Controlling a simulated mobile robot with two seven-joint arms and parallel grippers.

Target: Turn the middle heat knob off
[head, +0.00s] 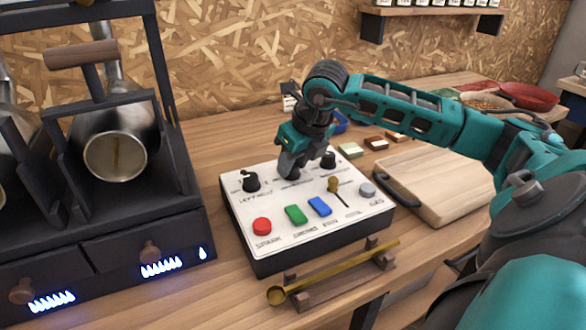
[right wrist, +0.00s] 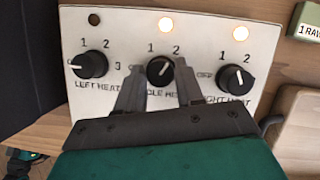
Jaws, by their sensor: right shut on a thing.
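The white control panel (head: 247,208) lies on the wooden table with several knobs and buttons on top. My right gripper (head: 290,172) reaches down to its back row, its fingers on either side of the middle heat knob (right wrist: 160,71). It is shut on this black knob, whose white pointer aims up and to the right, toward the 2. The left heat knob (right wrist: 90,65) points left, toward its off label. The lamp above the middle knob (right wrist: 166,23) glows, as does the right one (right wrist: 239,33); the left lamp (right wrist: 94,19) is dark.
A dark roaster frame (head: 185,170) with metal drums stands left of the panel, with blue flames (head: 160,267) on its front. A brass scoop (head: 340,270) rests on a wooden stand in front. A cutting board (head: 440,185) lies to the right. Small colored blocks lie behind.

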